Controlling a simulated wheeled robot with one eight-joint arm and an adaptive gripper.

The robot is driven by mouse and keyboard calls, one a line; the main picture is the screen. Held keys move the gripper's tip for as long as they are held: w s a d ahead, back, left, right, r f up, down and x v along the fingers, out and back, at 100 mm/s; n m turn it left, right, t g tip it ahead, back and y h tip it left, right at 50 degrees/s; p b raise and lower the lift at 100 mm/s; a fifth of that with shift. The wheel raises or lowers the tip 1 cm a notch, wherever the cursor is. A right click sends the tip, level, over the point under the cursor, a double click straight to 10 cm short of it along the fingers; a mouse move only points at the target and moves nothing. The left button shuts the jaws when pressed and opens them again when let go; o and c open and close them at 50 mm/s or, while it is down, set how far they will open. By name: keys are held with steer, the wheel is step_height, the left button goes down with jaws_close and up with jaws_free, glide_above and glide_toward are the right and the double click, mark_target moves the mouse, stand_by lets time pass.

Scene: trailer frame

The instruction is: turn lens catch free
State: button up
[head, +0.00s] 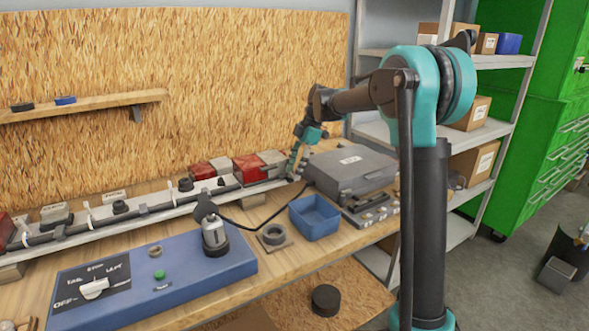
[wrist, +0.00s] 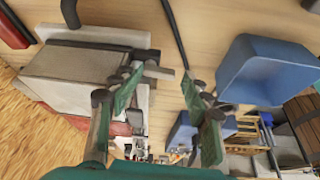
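My gripper (head: 299,160) is at the right end of the pale trailer frame bar (head: 150,213), just right of a lamp with a red lens (head: 247,168) and a pale block (head: 271,158). In the wrist view, my gripper (wrist: 160,92) has its two green fingers well apart with nothing held between them. A pale grey lamp block (wrist: 75,80) is beside the left finger, with a small grey tab (wrist: 158,72) sticking out toward the gap. I cannot tell if that tab is the lens catch, or whether the finger touches the block.
A blue bin (head: 315,217) and a grey case (head: 348,170) stand close by on the bench. A dark cable (wrist: 175,35) crosses the bench. A blue switch panel (head: 190,262) is at front left. Shelves (head: 487,133) stand on the right.

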steer(key=shift+w+r, duration=0.1)
steer(key=v, duration=0.7)
steer(key=shift+d+r, duration=0.2)
steer(key=shift+r, duration=0.15)
